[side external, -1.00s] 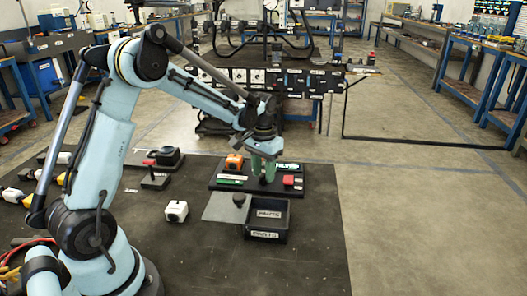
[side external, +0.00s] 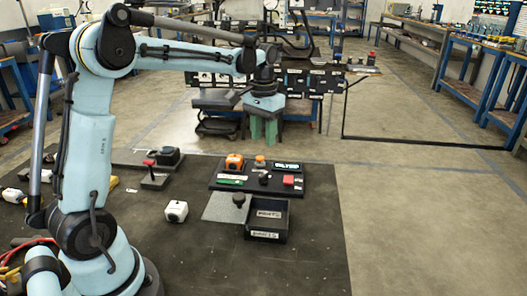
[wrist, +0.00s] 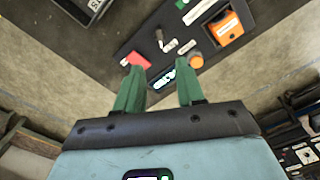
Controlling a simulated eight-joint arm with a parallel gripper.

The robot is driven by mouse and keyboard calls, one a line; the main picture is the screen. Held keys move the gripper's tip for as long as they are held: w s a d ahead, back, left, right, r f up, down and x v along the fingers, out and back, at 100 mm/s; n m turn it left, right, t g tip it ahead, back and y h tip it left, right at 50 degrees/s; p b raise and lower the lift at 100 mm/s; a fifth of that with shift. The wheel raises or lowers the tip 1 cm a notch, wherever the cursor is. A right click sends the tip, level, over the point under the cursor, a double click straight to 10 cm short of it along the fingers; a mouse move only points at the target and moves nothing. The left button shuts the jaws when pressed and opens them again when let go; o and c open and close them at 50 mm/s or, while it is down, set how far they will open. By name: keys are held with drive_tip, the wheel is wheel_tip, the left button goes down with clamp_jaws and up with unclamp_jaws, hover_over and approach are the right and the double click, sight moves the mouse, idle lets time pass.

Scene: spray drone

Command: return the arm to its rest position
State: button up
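My arm is raised and bent over the black work mat (side external: 310,270) in the side external view. My gripper (side external: 264,138) has green fingers pointing down, well above the black control panel (side external: 225,188). In the wrist view my gripper (wrist: 157,82) shows its two green fingers apart, with nothing between them. Beyond the fingertips the wrist view shows the panel's red block (wrist: 115,55), orange block (wrist: 226,28), orange knob (wrist: 196,60) and lit display (wrist: 164,78).
In front of the panel is a black bin (side external: 267,222) beside a grey plate with a black knob (side external: 239,200). A white block (side external: 176,211) and a red-topped lever (side external: 150,163) stand to the left. A dark rack (side external: 310,85) stands behind. Floor to the right is open.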

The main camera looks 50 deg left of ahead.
drive_tip(key=s+d+m+t, duration=0.2)
drive_tip(key=s+d+t, duration=0.5)
drive_tip(key=s+d, duration=0.5)
drive_tip(key=shift+s+d+f+m, duration=0.25)
drive_tip(key=shift+s+f, duration=0.2)
drive_tip(key=shift+s, duration=0.5)
idle(0.4)
drive_tip(key=n+g, duration=0.3)
drive_tip(key=g, duration=0.4)
hover_over(264, 174)
wheel_tip(264, 174, down, 11)
drive_tip(key=shift+s+f, duration=0.1)
drive_tip(key=shift+f, duration=0.05)
idle(0.3)
